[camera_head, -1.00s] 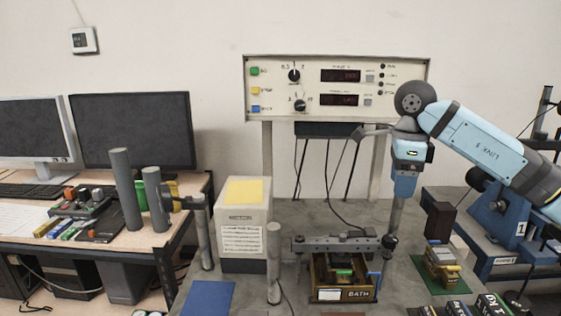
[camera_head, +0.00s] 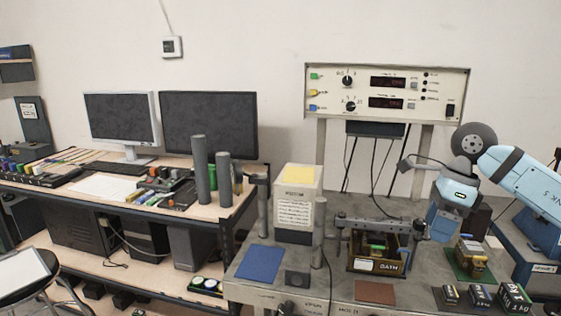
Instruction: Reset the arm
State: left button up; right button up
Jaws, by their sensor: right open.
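My right arm (camera_head: 520,175) comes in from the right, pale blue with a dark grey elbow-like joint. Its wrist and right gripper (camera_head: 443,226) point down, just right of the wooden box marked BATH (camera_head: 377,267). The right gripper is open, and I see nothing held in it. Its fingertips are small and hard to make out. Whether it touches anything below cannot be told. My left gripper is not in view.
A control panel (camera_head: 388,92) stands behind the bench. A white box with a yellow top (camera_head: 298,200), a blue mat (camera_head: 260,262), a brown mat (camera_head: 375,292) and a green mat (camera_head: 457,273) are on the bench. Left is a desk with two monitors (camera_head: 208,122).

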jog(key=s+a+f+m+y, duration=0.3)
jog(key=a+f+y, duration=0.1)
jog(key=a+y, duration=0.25)
jog(key=s+a+f+m+t+y, duration=0.1)
jog(key=s+a+f+m+y, duration=0.2)
jog(key=a+y, duration=0.4)
jog(key=s+a+f+m+y, duration=0.2)
jog(key=a+f+m+y, duration=0.25)
jog(key=a, duration=0.45)
jog(key=s+d+f+m+t+h, duration=0.1)
jog(key=d+f+m+t+h, duration=0.2)
jog(key=f+m+t+h, duration=0.75)
jog(key=s+d+f+m+t+h, duration=0.1)
jog(key=d+f+m+t, duration=0.45)
jog(key=m, duration=1.05)
jog(key=s+d+f+m+g+h, duration=0.2)
jog(key=s+f+m+g+h, duration=0.4)
jog(key=s+f+m, duration=0.7)
pick_arm(q)
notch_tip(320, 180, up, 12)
jog(key=p, duration=1.3)
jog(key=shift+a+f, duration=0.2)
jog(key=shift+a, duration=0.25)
pick_arm(e)
jog(key=s+d+r+n, duration=0.1)
jog(key=s+r+n, duration=0.2)
jog(key=r, duration=0.6)
jog(key=shift+n+t, duration=0.3)
jog(key=shift+n, duration=0.1)
